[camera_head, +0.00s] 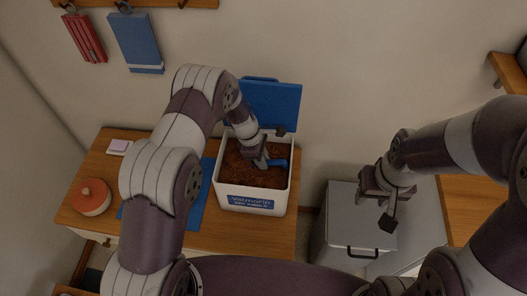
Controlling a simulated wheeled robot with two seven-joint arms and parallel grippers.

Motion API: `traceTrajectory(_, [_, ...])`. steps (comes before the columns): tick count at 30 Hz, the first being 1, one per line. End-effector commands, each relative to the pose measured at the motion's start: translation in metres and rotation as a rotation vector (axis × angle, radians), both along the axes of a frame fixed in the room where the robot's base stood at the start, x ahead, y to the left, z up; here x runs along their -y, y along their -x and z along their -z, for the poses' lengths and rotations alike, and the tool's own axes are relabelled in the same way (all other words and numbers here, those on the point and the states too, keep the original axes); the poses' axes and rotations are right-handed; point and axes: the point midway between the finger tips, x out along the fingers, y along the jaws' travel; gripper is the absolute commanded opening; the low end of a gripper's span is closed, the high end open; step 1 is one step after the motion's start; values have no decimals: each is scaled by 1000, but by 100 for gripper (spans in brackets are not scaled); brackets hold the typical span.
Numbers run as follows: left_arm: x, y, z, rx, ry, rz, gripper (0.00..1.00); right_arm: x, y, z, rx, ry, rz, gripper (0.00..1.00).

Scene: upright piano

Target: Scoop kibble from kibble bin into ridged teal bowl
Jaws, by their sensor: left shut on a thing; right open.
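The kibble bin (251,203) is a white box with a blue label, standing on a wooden cabinet top. Its blue lid (272,104) stands open at the back, and brown kibble (233,170) fills the inside. My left gripper (262,162) is down in the bin's opening, shut on a blue scoop (279,163). The scoop is at the kibble surface; whether it holds kibble cannot be told. My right gripper (378,207) is open and empty, above a grey bin to the right. I see no ridged teal bowl; my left arm covers part of the cabinet top.
A blue mat (207,194) lies left of the kibble bin, partly behind my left arm. A reddish lidded round pot (91,197) and a small pale block (119,147) are farther left. A grey lidded bin (338,228) stands right of the cabinet.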

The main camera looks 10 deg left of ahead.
Motion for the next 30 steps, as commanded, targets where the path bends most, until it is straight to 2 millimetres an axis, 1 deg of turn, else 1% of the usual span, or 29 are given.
traceTrajectory(1, [1,1,-7,-1,-25,2,0,0,0,-13,0,0,0,43])
traceTrajectory(5, [1,0,-6,8,-92,2,0,0,0,-30,0,0,0,43])
traceTrajectory(18, [6,0,-48,19,-211,2,0,0,0,-84,0,0,0,43])
traceTrajectory(26, [10,0,-78,30,-296,2,0,0,0,-110,0,0,0,43])
traceTrajectory(30, [9,0,-90,30,-302,-1,0,0,0,-116,0,0,0,43])
